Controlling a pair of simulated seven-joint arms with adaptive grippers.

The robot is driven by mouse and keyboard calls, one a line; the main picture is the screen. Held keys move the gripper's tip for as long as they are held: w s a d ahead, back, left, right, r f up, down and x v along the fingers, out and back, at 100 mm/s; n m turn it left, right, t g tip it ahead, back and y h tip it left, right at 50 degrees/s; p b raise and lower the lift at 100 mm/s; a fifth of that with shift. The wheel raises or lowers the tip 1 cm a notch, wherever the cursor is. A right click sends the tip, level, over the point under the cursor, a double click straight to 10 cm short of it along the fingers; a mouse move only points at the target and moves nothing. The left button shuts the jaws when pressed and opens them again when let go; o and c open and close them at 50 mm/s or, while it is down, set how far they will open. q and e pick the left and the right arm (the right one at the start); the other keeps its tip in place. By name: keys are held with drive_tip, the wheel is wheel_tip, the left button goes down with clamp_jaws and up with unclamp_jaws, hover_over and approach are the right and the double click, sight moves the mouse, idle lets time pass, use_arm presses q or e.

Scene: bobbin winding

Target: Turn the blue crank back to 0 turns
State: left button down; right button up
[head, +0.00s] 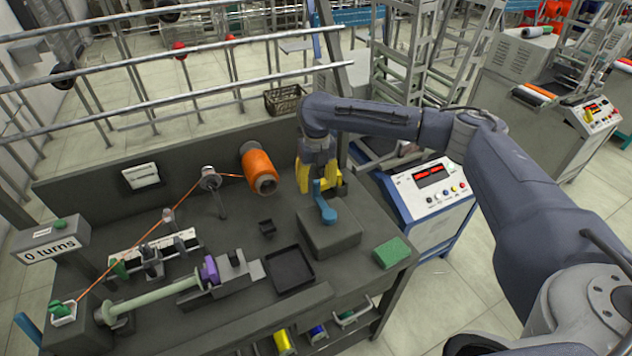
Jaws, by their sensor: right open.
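The blue crank (326,206) sits on top of a dark grey block (335,236) at the right part of the bench. Its arm points toward the front of the bench. My right gripper (320,180), with yellow fingers, is open and points down over the back end of the crank. The fingers hide part of the crank, and I cannot tell whether they touch it. My left gripper is not in view.
An orange spool (259,171) stands behind, its thread running left over guides to a white holder (63,313). A pale green spindle (155,297), a black tray (290,270) and a green sponge-like block (393,252) are on the bench. A control box (432,190) stands right.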

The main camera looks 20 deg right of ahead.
drive_tip(key=shift+r, duration=4)
